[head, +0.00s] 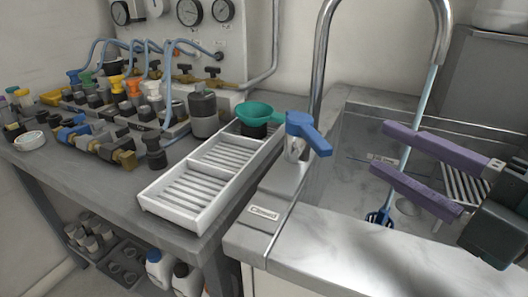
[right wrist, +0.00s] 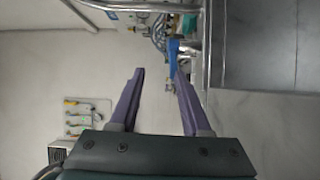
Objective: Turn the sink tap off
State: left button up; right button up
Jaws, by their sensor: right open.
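The sink tap has a blue lever (head: 307,132) on a chrome body at the left edge of the sink; the lever slants down to the right. Its tall chrome spout (head: 318,75) arches over the basin. A light blue stream (head: 421,107) runs from the spout down into the sink (head: 345,140). My right gripper (head: 381,148) has purple fingers, open and empty, over the basin, right of the lever and apart from it. In the right wrist view the blue lever (right wrist: 173,55) shows beyond the tip of the right-hand finger. My left gripper is not in view.
A white slotted tray (head: 190,190) with a green funnel (head: 262,113) stands left of the tap. Several valves and fittings (head: 110,110) crowd the bench further left, below a gauge panel (head: 190,40). The sink's front ledge (head: 330,235) is clear.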

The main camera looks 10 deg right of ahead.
aim_at(332, 150)
jog(key=f, duration=0.1)
jog(key=a+f+n+y+b, duration=0.1)
jog(key=shift+a+f+g, duration=0.1)
jog(key=shift+f+g, duration=0.2)
jog(key=shift+f, duration=0.05)
jog(key=x, duration=0.9)
jog(key=shift+w+a+r+p, duration=0.15)
jog(key=shift+w+a+p, duration=0.15)
jog(key=shift+c, duration=0.3)
grip_shut()
dwell(0.4)
